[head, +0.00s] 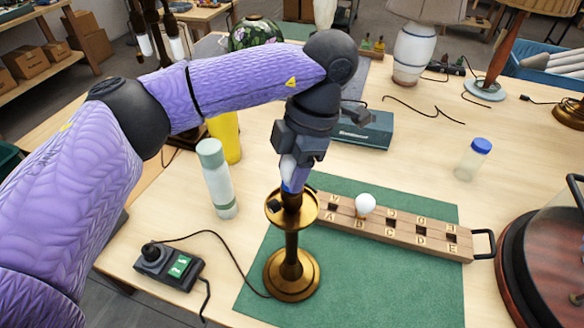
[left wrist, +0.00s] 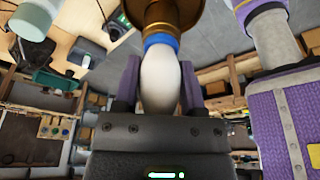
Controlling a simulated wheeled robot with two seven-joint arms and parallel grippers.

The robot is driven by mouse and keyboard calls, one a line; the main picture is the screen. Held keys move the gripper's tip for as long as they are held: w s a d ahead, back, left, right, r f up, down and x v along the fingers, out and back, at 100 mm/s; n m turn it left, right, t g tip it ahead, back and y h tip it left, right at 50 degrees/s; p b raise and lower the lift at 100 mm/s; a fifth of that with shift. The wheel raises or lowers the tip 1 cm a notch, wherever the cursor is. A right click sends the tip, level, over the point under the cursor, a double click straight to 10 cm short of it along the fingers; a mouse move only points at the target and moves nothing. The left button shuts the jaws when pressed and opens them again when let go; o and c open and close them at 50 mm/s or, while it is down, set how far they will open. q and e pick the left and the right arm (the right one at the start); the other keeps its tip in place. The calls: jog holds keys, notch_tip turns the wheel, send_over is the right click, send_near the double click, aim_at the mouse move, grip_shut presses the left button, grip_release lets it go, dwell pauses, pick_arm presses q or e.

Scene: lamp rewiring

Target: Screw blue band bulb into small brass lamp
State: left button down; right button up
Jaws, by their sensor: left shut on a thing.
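The small brass lamp (head: 291,268) stands upright on the green mat (head: 345,290), with a round dish below its socket. My left gripper (head: 291,172) points down over the lamp's top and is shut on the blue band bulb (head: 289,187), which is mostly hidden by the fingers. In the left wrist view, the white bulb (left wrist: 160,82) sits between the two fingers. Its blue band (left wrist: 160,40) lies right against the brass socket (left wrist: 176,12), in line with it. How deep the bulb's base sits in the socket is hidden. My right gripper is not in view.
A wooden lettered rack (head: 400,232) with one white bulb (head: 365,204) lies right of the lamp. A black switch box (head: 170,266) with a cord, a pale bottle (head: 216,178) and a yellow cylinder (head: 226,137) stand left. A blue-capped jar (head: 473,160) stands right.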

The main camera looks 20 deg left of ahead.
pick_arm(q)
jog(key=m+b, duration=0.1)
jog(key=m, duration=0.1)
jog(key=m+t, duration=0.1)
jog(key=m+b, duration=0.1)
jog(key=m, duration=0.1)
jog(key=shift+f+m+y+b, duration=0.3)
jog(key=shift+f+y+b, duration=0.05)
jog(key=shift+f+y, duration=0.05)
jog(key=shift+r+m+t, duration=0.15)
jog(key=shift+m+t, duration=0.15)
jog(key=shift+m, duration=0.1)
jog(key=shift+m+b, duration=0.45)
jog(key=shift+m, duration=0.25)
jog(key=shift+r+t, duration=0.1)
jog(key=shift+t, duration=0.2)
jog(key=shift+r, duration=0.1)
jog(key=shift+c, duration=0.5)
grip_release()
